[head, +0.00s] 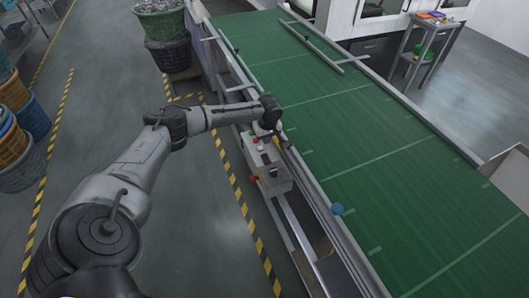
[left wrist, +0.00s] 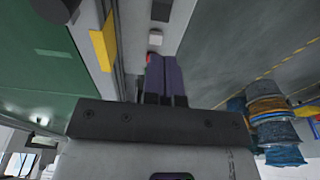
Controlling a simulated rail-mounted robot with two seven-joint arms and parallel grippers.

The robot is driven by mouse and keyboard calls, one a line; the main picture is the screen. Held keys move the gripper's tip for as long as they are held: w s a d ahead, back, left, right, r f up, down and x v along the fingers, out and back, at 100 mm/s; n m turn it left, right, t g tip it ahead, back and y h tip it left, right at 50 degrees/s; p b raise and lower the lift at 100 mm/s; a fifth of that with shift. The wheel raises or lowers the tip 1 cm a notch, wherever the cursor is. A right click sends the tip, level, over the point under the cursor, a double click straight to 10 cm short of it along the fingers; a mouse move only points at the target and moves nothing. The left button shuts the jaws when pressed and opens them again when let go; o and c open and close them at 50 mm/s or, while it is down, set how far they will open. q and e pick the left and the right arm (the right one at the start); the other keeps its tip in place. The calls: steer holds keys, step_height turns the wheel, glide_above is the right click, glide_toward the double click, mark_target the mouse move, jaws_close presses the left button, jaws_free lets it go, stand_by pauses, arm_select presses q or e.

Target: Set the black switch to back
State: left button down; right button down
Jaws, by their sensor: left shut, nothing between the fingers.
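A light-coloured control box (head: 278,186) is mounted on the near side rail of the green conveyor. A small black switch (head: 272,170) appears on its top face. In the left wrist view a black part (left wrist: 162,10), likely the same switch, is at the top edge, beyond a white button (left wrist: 155,38). My left gripper (head: 271,136) is over the far end of the box, its fingers partly hidden by the wrist. In the left wrist view its dark fingers (left wrist: 164,62) are together with nothing between them. I cannot tell the switch's position. My right gripper is out of view.
A red button (head: 253,179) sits on the box's near side. The green conveyor (head: 370,150) runs along the right, with a blue round thing (head: 337,209) at its edge. Baskets (head: 166,30) stand at the back left. The floor beside the striped line is clear.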

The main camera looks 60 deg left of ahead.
mark_target(265, 154)
arm_select(q)
steer(key=f, duration=0.5)
steer(key=a+f+b, duration=0.1)
steer(key=f, duration=0.2)
steer(key=shift+f, duration=0.2)
steer(key=shift+a+f, duration=0.15)
steer(key=shift+f, duration=0.5)
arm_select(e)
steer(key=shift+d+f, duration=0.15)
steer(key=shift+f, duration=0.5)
arm_select(q)
steer(key=shift+w, duration=0.1)
